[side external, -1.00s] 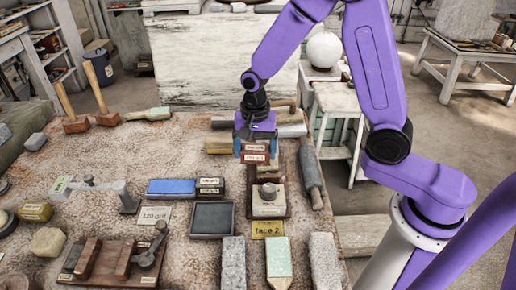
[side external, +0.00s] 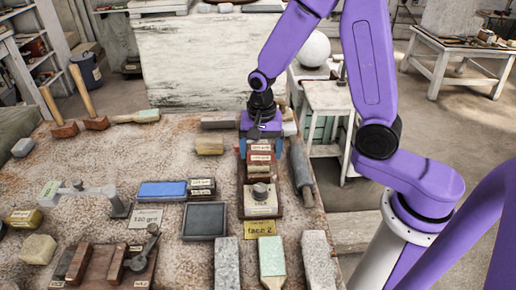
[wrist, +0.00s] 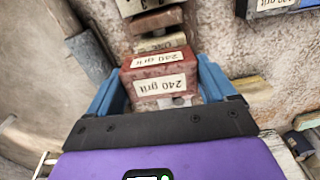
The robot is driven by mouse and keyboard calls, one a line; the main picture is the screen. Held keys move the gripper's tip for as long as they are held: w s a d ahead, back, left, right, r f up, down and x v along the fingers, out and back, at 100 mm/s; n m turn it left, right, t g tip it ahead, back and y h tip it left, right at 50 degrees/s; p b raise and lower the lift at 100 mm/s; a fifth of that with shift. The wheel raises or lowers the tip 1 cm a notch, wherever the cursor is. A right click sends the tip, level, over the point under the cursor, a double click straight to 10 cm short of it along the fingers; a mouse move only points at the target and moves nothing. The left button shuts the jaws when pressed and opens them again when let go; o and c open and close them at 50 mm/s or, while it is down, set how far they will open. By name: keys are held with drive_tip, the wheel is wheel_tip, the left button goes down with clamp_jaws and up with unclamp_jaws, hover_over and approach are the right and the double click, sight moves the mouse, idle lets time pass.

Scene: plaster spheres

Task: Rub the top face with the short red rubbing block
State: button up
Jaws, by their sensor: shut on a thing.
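My gripper (side external: 260,148) is shut on a short red block labelled "240 grit" (wrist: 158,77). Its blue fingers hold the block at both sides in the wrist view. In the side view the red block (side external: 260,154) is behind a squat pale piece with a round knob (side external: 262,205), apart from it. A brown piece (side external: 259,170) shows just below the block; I cannot tell whether they touch. A yellow card reading "face 2" (side external: 259,229) lies in front of the pale piece.
A blue block (side external: 163,190) and a dark square slab (side external: 205,220) lie to the left. A grey roller-like bar (side external: 301,172) lies close on the right. Stone bars and a green-topped bar (side external: 271,257) line the front.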

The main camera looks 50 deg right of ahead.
drive_tip(key=shift+w+a+f, duration=0.1)
drive_tip(key=shift+w+a, duration=0.05)
drive_tip(key=shift+a, duration=0.1)
drive_tip(key=shift+c, duration=0.5)
drive_tip(key=w+a, duration=0.2)
drive_tip(key=shift+w+a+r, duration=0.15)
drive_tip(key=shift+w+r, duration=0.05)
drive_tip(key=shift+w, duration=0.2)
drive_tip(key=shift+s+r, duration=0.1)
drive_tip(key=shift+s+d+r, duration=0.6)
drive_tip(key=shift+s+d, duration=0.15)
drive_tip(key=shift+r, duration=1.25)
drive_tip(key=shift+r, duration=0.15)
